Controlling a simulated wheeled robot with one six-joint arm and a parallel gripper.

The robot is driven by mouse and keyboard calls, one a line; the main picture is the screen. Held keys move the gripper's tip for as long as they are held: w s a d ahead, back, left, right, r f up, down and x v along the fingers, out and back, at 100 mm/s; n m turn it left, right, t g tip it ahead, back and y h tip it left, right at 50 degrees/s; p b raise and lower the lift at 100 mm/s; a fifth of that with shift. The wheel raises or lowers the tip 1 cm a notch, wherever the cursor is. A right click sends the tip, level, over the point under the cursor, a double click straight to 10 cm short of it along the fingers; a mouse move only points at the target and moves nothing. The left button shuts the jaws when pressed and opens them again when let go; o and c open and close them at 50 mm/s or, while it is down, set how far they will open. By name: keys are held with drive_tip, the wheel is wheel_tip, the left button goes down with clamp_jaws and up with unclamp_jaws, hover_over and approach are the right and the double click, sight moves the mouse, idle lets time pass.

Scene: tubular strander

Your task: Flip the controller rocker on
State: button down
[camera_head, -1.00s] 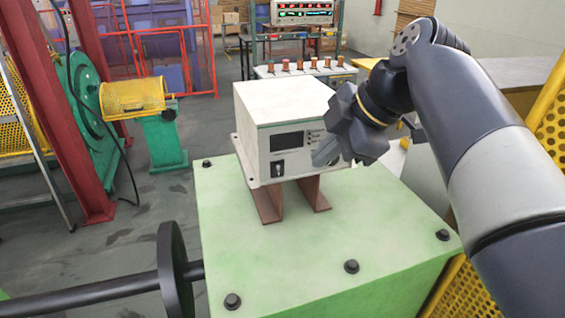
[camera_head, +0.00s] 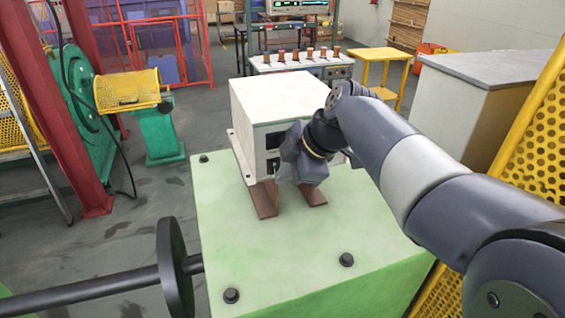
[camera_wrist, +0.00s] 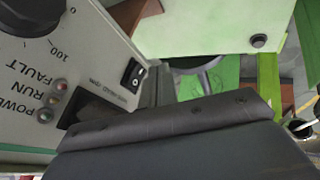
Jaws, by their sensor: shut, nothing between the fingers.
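The controller (camera_head: 262,95) is a pale box raised on brown feet over a green block. In the wrist view its front panel (camera_wrist: 100,38) appears upside down. The black rocker (camera_wrist: 132,73) sits in a small plate beside a small label. Which way it is tipped I cannot tell. In the head view my gripper (camera_head: 284,176) is in front of the panel's lower part and hides most of it. My gripper is shut and empty. In the wrist view its dark body fills the lower middle and partly covers the dark display (camera_wrist: 92,108). Contact with the rocker cannot be made out.
A black knob (camera_wrist: 28,14) and a row of small indicators (camera_wrist: 55,98) are on the same panel. The green block (camera_head: 290,235) has bolts on top. Yellow perforated guarding (camera_head: 520,150) stands at right, and a black flanged shaft (camera_head: 172,270) at lower left.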

drive_tip(key=shift+w+a+f, duration=0.1)
drive_tip(key=shift+w+a, duration=0.1)
drive_tip(key=shift+w, duration=0.5)
drive_tip(key=shift+f, duration=0.1)
drive_tip(key=shift+w+t+b, duration=0.2)
drive_tip(key=shift+t+b, duration=0.1)
drive_tip(key=shift+b, duration=0.65)
drive_tip(key=shift+r+p, duration=0.45)
drive_tip(key=shift+r, duration=0.45)
